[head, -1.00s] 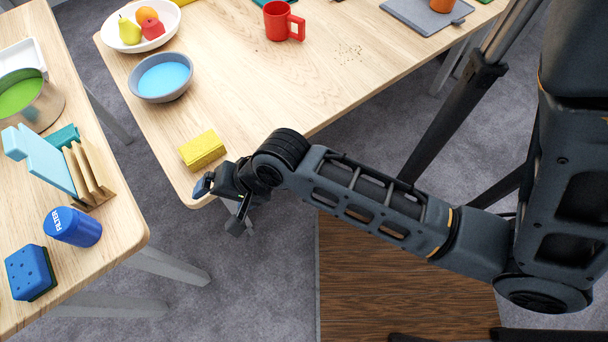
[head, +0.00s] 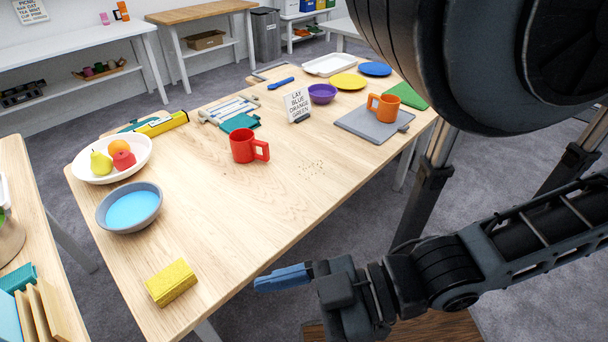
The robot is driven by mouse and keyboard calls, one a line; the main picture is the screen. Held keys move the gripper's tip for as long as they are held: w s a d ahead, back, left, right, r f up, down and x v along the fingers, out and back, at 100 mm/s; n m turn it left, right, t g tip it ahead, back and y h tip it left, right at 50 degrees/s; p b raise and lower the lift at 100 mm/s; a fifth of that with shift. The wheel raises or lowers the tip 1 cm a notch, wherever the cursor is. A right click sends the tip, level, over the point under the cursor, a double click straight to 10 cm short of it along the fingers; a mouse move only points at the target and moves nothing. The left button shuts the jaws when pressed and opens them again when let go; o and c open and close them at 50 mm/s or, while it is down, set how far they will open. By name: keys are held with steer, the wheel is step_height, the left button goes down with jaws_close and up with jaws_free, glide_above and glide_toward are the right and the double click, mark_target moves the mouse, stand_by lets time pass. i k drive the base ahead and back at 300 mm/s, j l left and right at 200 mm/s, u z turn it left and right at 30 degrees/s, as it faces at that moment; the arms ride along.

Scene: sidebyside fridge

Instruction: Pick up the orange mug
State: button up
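The orange mug (head: 383,107) stands upright on a grey board (head: 359,127) at the right part of the wooden table (head: 222,222). Its handle points left. My gripper (head: 283,278) is low in the head view, just off the table's near edge, to the right of the yellow sponge. It is well apart from the mug. A bluish finger shows on it, pointing left; I cannot tell how far apart the fingers are. Nothing is seen held in it.
A red mug (head: 244,146), a bowl of blue liquid (head: 130,207), a fruit bowl (head: 148,147) and a yellow sponge (head: 171,283) stand on the table. A sign (head: 298,105), purple bowl (head: 322,93) and green cloth (head: 407,95) are near the board. The table's middle is mostly clear.

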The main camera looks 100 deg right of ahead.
mark_target(386, 111)
steer(key=z, duration=3.1)
steer(key=l+u, duration=0.1)
steer(key=u, duration=0.3)
steer(key=i+l+u, duration=0.1)
steer(key=u, duration=0.3)
steer(key=l+u, duration=0.1)
steer(key=u, duration=0.3)
steer(key=l+u, duration=0.15)
steer(key=u, duration=0.3)
steer(key=k+l+u, duration=0.2)
steer(key=l, duration=0.25)
steer(key=l+u, duration=0.2)
steer(key=l, duration=0.25)
steer(key=k+l+u, duration=0.2)
steer(key=l, duration=0.2)
steer(key=k+l+u, duration=0.2)
steer(key=l, duration=0.6)
steer(key=k+z, duration=0.05)
